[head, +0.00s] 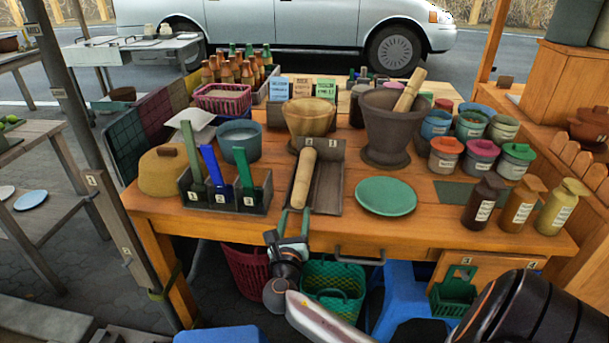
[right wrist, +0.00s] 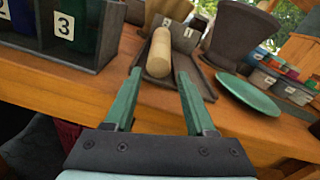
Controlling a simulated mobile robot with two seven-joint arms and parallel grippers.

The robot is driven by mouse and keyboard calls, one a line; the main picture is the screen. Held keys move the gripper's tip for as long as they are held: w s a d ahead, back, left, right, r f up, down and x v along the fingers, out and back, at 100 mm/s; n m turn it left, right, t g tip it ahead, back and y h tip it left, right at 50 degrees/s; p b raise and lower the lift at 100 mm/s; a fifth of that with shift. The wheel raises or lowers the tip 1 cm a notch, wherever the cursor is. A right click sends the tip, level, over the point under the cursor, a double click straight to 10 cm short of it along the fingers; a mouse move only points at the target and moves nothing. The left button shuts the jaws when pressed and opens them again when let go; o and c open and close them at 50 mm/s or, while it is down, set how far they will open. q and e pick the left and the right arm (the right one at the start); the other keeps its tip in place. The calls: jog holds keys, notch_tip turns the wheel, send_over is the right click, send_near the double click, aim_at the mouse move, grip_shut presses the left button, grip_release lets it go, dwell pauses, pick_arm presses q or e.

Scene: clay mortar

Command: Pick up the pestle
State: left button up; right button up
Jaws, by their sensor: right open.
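A pale wooden pestle (head: 303,178) lies lengthwise in a dark grey tray (head: 330,187) near the table's front edge. It also shows in the right wrist view (right wrist: 160,52), with its round end toward me. My right gripper (head: 294,222) is open and empty at the front edge, just short of the pestle's near end. In the wrist view its green fingers (right wrist: 159,78) point at the pestle, one to each side of its line. A second wooden pestle (head: 410,90) leans in the dark clay mortar (head: 387,133). My left gripper is not in view.
A numbered caddy (head: 228,203) with green and blue tools stands left of the tray. A green plate (head: 386,196) lies to its right, with a wooden mortar (head: 309,118) behind. Spice jars (head: 482,203) and lidded tubs (head: 481,157) fill the right side. Baskets (head: 333,283) stand below.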

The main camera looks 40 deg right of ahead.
aim_at(298, 204)
jog(key=b+x, duration=0.1)
jog(key=x, duration=0.4)
jog(key=shift+w+d+f, duration=0.1)
jog(key=shift+f, duration=0.1)
jog(key=shift+c, duration=0.2)
grip_shut()
